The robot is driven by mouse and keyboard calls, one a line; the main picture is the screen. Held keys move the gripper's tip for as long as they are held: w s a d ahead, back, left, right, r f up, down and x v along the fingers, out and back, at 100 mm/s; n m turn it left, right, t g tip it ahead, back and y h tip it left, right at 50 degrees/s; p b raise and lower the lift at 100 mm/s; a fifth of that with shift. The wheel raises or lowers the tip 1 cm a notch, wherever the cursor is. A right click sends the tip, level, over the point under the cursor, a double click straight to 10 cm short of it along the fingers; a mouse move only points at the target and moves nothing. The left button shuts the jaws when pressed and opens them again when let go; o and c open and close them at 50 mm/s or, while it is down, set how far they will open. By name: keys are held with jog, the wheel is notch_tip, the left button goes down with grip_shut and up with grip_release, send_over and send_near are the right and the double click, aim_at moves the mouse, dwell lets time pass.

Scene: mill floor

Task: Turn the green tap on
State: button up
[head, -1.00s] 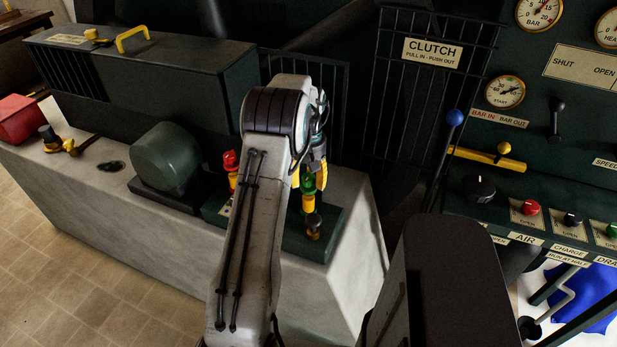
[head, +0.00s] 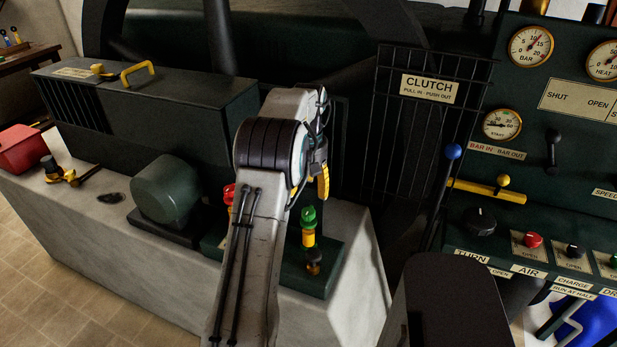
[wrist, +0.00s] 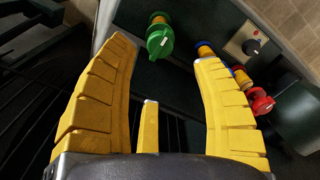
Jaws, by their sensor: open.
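The green tap (head: 308,217) has a green handle on a yellow body and stands on a dark green base plate (head: 325,268) on the pale plinth. In the wrist view the green tap (wrist: 159,42) shows beyond the fingertips, between them and nearer the left finger. My gripper (head: 322,182) is above the tap, apart from it. Its yellow fingers (wrist: 166,52) are spread with nothing between them in the wrist view. I cannot tell from the handle whether the tap is on or off.
A red tap (head: 229,194) stands left of the green one, partly hidden by my arm; it also shows in the wrist view (wrist: 262,102). A rounded green housing (head: 166,188) is farther left. A black clutch grille (head: 420,150) stands behind right, beside the control panel (head: 555,140).

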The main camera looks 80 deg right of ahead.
jog(key=shift+r, duration=1.6)
